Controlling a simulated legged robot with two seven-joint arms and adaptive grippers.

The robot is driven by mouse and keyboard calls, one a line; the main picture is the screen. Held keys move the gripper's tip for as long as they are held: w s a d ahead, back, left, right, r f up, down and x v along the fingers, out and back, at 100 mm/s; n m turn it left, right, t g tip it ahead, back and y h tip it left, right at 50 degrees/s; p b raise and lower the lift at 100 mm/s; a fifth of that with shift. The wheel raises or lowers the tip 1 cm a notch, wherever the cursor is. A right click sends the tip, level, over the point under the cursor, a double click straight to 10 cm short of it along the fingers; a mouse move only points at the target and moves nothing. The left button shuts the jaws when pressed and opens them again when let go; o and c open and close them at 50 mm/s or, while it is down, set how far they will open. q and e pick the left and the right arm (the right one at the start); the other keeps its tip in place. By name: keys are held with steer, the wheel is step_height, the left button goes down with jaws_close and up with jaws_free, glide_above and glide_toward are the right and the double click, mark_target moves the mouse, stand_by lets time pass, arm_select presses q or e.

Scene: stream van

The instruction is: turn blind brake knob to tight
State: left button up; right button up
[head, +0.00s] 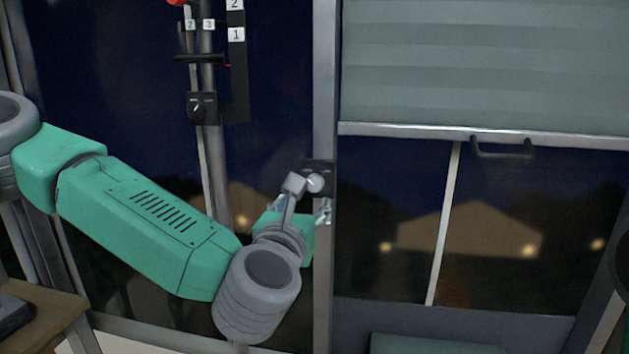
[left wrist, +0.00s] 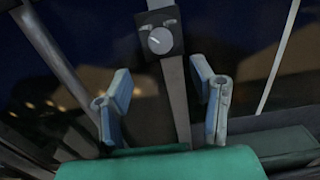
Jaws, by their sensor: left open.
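The blind brake knob (head: 315,183) is a round pale grey knob on a small dark plate (head: 319,167) fixed to the grey window post. In the left wrist view the knob (left wrist: 160,40) sits at top centre, beyond the fingertips, with a light pointer mark on it. My left gripper (head: 305,200) is at the post, just below and in front of the knob. In the left wrist view its two blue-grey fingers (left wrist: 162,88) are spread wide, with nothing between them but the post behind. My right gripper is not in view.
A pale blind (head: 480,65) with a bottom rail and a dark handle (head: 502,150) covers the upper right window. A pole with another dark knob box (head: 202,108) and number labels stands upper left. A wooden surface (head: 45,318) is lower left.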

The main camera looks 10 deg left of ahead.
mark_target(314, 187)
arm_select(q)
steer(key=w+p, duration=0.2)
steer(key=w, duration=0.7)
steer(key=shift+w+a+p, duration=0.15)
steer(key=shift+w+p, duration=0.2)
steer(key=shift+w, duration=0.05)
steer(key=shift+c, duration=0.3)
jaws_close()
